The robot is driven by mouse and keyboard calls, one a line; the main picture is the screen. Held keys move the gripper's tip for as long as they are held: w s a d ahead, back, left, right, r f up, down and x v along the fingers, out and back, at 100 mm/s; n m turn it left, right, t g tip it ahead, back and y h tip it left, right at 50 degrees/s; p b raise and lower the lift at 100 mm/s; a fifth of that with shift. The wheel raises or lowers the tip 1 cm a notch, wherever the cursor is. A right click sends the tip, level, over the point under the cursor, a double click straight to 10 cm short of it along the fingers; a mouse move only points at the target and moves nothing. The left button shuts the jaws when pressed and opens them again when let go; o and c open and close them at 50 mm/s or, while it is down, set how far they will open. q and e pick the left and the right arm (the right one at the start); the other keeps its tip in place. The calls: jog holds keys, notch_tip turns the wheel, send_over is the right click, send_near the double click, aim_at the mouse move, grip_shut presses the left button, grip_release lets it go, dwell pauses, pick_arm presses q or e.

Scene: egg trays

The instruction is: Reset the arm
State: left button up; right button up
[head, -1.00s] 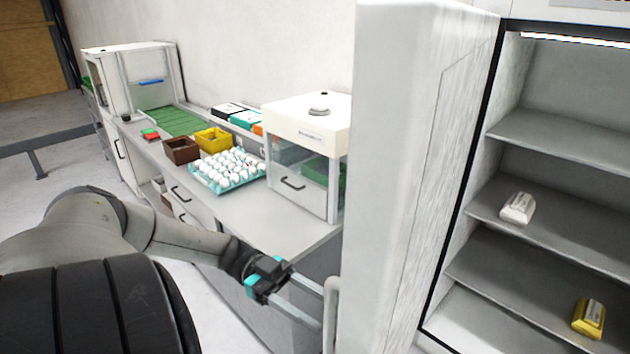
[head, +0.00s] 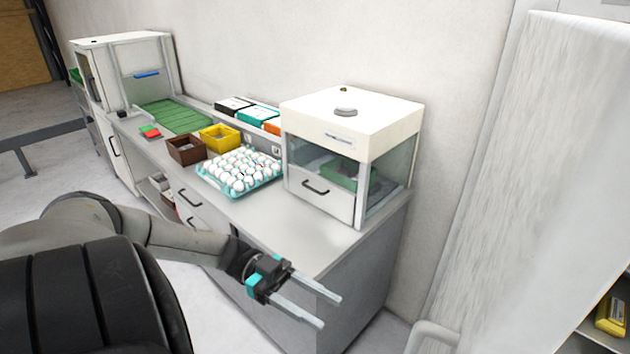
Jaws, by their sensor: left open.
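My left arm comes in from the left of the head view. My left gripper (head: 330,311) is open and empty, its two pale fingers apart and pointing right. It hangs in front of the counter's (head: 300,240) near edge, at the right end. The tall white cabinet door (head: 535,170) stands to the right, with its handle (head: 432,335) low in the picture. The gripper is clear of this handle, with a gap between them. My right gripper is not in view.
On the counter stand a white glass-sided machine (head: 350,125), a teal tray of white eggs (head: 212,187), a brown box (head: 186,150) and a yellow box (head: 220,137). A yellow item (head: 611,314) lies on a shelf at far right.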

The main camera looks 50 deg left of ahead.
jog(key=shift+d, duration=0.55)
